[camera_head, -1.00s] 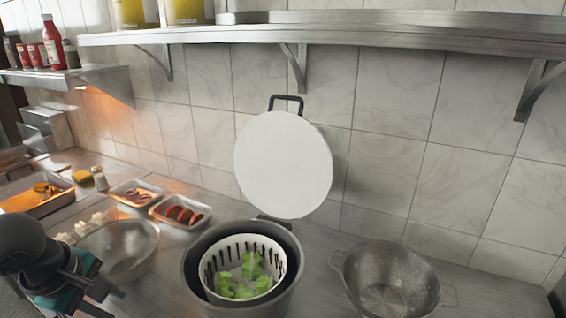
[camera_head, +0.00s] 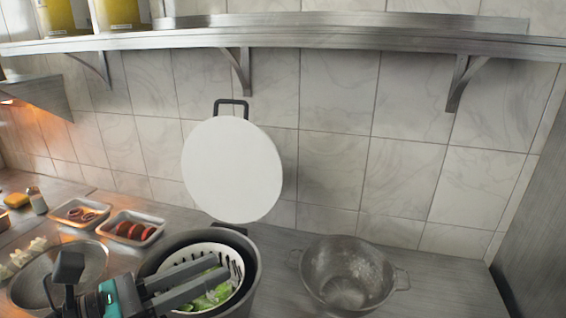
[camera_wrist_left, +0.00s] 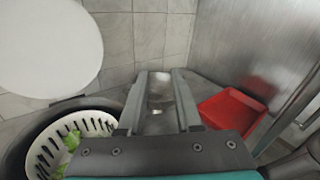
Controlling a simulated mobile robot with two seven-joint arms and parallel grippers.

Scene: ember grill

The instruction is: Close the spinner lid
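The spinner lid (camera_head: 232,168) is a round white disc with a black handle (camera_head: 231,107) at its top. It stands upright and open behind the spinner, in front of the tiled wall. The spinner's dark bowl (camera_head: 253,262) holds a white slotted basket (camera_head: 237,266) with green lettuce (camera_head: 213,296). The lid also shows at the upper left of the left wrist view (camera_wrist_left: 48,45). My left gripper (camera_head: 220,269) is open and empty, with its two fingers apart. In the head view its fingers overlap the basket. My right gripper is not in view.
A metal colander (camera_head: 347,274) stands right of the spinner. A metal bowl (camera_head: 88,264) and trays of sliced food (camera_head: 130,230) are to the left. A shelf (camera_head: 330,38) runs above. The left wrist view shows a red bin (camera_wrist_left: 232,110).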

